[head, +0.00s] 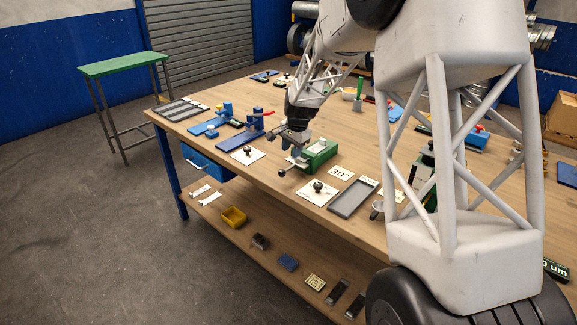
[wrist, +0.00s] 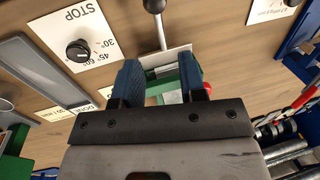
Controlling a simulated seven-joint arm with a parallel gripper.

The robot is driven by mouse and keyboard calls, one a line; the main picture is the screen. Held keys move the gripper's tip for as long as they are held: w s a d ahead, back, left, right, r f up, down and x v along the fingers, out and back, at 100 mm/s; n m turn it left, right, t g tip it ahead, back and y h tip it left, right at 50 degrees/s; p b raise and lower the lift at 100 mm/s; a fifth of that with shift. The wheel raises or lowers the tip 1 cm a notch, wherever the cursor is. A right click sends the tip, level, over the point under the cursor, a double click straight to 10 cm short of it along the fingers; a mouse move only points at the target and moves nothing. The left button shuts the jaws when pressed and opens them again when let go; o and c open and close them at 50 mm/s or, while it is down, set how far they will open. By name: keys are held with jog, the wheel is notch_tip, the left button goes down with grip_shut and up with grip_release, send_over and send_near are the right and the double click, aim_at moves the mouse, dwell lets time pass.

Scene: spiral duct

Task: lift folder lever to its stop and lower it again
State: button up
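The folder (head: 321,155) is a small green device near the table's front edge. Its lever (head: 291,168) sticks out low toward the front left and ends in a black knob (head: 282,173). In the wrist view the lever rod (wrist: 161,32) rises from a pale plate (wrist: 165,56) to its knob (wrist: 154,5) at the top edge. My gripper (wrist: 159,72) has its two blue fingers apart, with the green folder body (wrist: 163,86) showing between them. The lever rod is beyond the fingertips, not between them. In the head view my gripper (head: 293,146) is over the folder's left side.
A white STOP card with a black dial (wrist: 79,50) lies beside the folder; it also shows in the head view (head: 318,194). A grey tray (head: 352,197) lies right of it. Blue devices (head: 240,136) stand to the left. Bare wood lies along the table's front edge.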

aim_at(288, 168)
jog(key=shift+f, duration=0.15)
jog(key=shift+w+a+f, duration=0.15)
jog(key=shift+f, duration=1.1)
jog(key=shift+w+a+f, duration=0.2)
jog(key=shift+f, duration=1)
jog(key=shift+w+a+f, duration=0.15)
jog(key=shift+f, duration=1.1)
jog(key=shift+c, duration=0.5)
grip_shut()
